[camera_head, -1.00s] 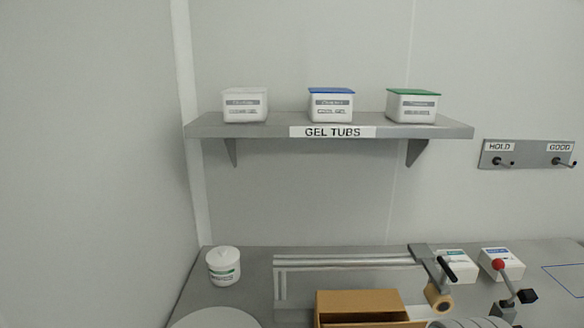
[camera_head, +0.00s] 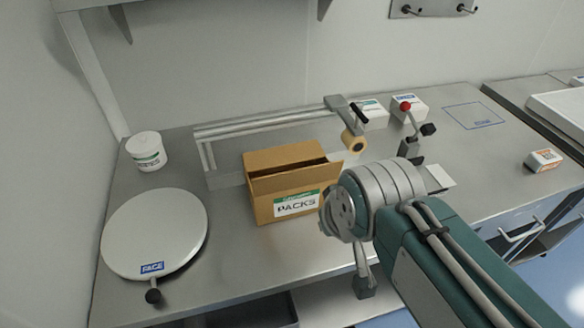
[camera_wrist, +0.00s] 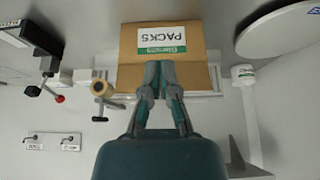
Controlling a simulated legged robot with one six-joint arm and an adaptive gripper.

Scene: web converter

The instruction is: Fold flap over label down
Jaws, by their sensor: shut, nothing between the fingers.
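The brown carton (camera_head: 262,206) stands on the steel bench, its front bearing a white and green label reading PACKS (camera_head: 297,204). A cardboard panel (camera_head: 290,181) rises along the front edge above the label, with a dark gap behind it. Another flap (camera_head: 329,171) sticks out at the right. In the wrist view the carton (camera_wrist: 132,42) appears upside down, label (camera_wrist: 162,39) facing the camera. My gripper (camera_wrist: 159,66) is shut and empty, its tips overlapping the carton just beyond the label; I cannot tell whether they touch. In the head view my arm hides most of the gripper.
A round white plate (camera_head: 150,230) labelled FACE lies left of the carton, with a white tub (camera_head: 147,152) behind it. A metal rail frame (camera_head: 265,124) with a tape roll (camera_head: 354,143) stands behind the carton. A red-knobbed lever (camera_head: 407,107) stands to the right.

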